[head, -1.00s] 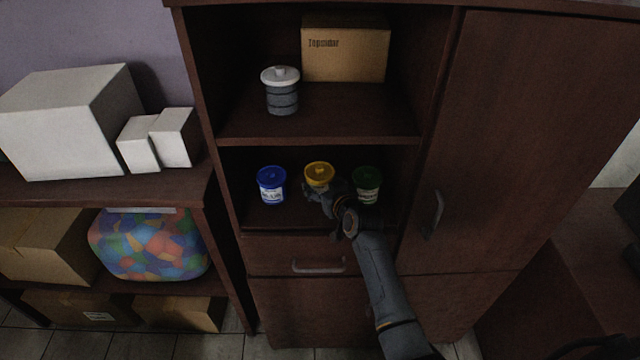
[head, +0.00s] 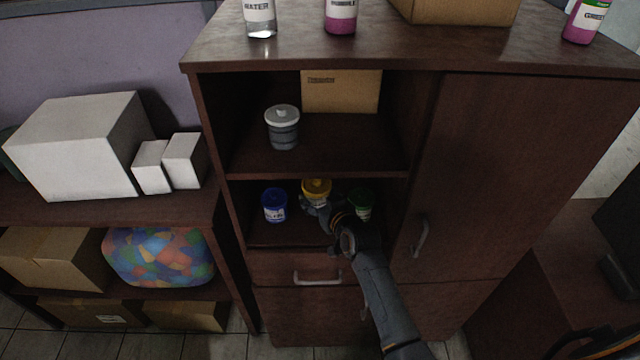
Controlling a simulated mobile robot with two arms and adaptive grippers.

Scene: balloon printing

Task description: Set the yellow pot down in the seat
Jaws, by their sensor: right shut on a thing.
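The yellow pot (head: 316,187) is in the lower open compartment of the dark wooden cabinet, between a blue pot (head: 274,205) and a green pot (head: 362,204). My right gripper (head: 312,203) is shut on the yellow pot from the front and right. The gripper hides part of the pot's lower side. The pot appears slightly higher than its neighbours; I cannot tell whether its base touches the shelf. No seat can be made out in this view. My left gripper is not in view.
A grey canister (head: 283,127) and a cardboard box (head: 341,91) stand on the shelf above. Bottles stand on the cabinet top (head: 300,45). The closed door (head: 500,180) is to the right. White boxes (head: 80,145) sit on the left shelf.

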